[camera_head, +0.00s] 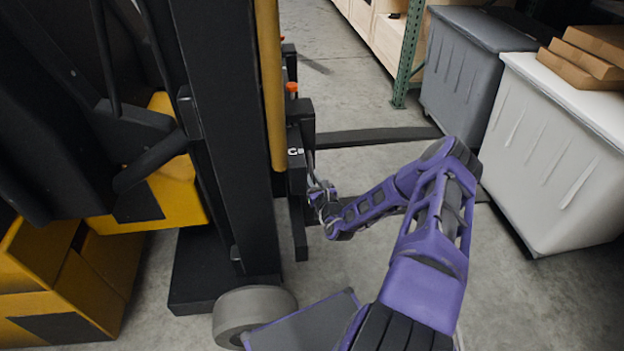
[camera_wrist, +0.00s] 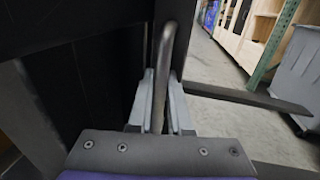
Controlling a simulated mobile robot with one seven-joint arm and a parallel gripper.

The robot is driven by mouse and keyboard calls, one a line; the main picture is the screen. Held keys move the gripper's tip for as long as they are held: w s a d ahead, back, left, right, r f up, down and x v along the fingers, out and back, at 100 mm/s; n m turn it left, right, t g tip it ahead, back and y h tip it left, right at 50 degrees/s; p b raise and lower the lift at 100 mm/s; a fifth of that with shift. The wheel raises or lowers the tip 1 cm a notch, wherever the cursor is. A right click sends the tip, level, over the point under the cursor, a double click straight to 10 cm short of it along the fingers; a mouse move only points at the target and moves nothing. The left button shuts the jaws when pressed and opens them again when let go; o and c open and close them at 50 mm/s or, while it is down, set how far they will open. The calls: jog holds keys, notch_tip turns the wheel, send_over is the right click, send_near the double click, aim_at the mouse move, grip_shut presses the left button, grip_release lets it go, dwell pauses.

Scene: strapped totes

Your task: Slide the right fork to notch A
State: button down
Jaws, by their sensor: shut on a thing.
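The forklift's carriage (camera_head: 293,130) is a black upright frame beside the yellow mast, with a small white label partly legible as "G". One dark fork (camera_head: 380,137) reaches right from it across the floor; it also shows in the wrist view (camera_wrist: 245,96). A second dark fork is mostly hidden behind my arm, with a bit at the lower right of the wrist view (camera_wrist: 285,172). My gripper (camera_head: 318,194) is beside the carriage. In the wrist view my gripper (camera_wrist: 162,80) is shut on a bent metal handle (camera_wrist: 167,50), which stands upright between the fingers. No notch A marking is legible.
An orange knob (camera_head: 291,88) tops a pin on the carriage. A white tote (camera_head: 550,150) with boxes on it and a grey tote (camera_head: 465,80) stand at the right. A green rack post (camera_head: 408,55) stands behind. Floor between carriage and totes is mostly clear.

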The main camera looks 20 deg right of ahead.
jog(key=w+d+b, duration=0.1)
jog(key=w+d, duration=0.1)
jog(key=w, duration=0.5)
jog(key=shift+d+r, duration=0.15)
jog(key=c, duration=0.8)
grip_release()
jog(key=shift+s, duration=0.1)
jog(key=shift+c, duration=0.2)
jog(key=shift+s, duration=0.15)
jog(key=s+a+p, duration=0.1)
jog(key=s+p, duration=0.1)
jog(key=s, duration=1.5)
jog(key=shift+a, duration=0.25)
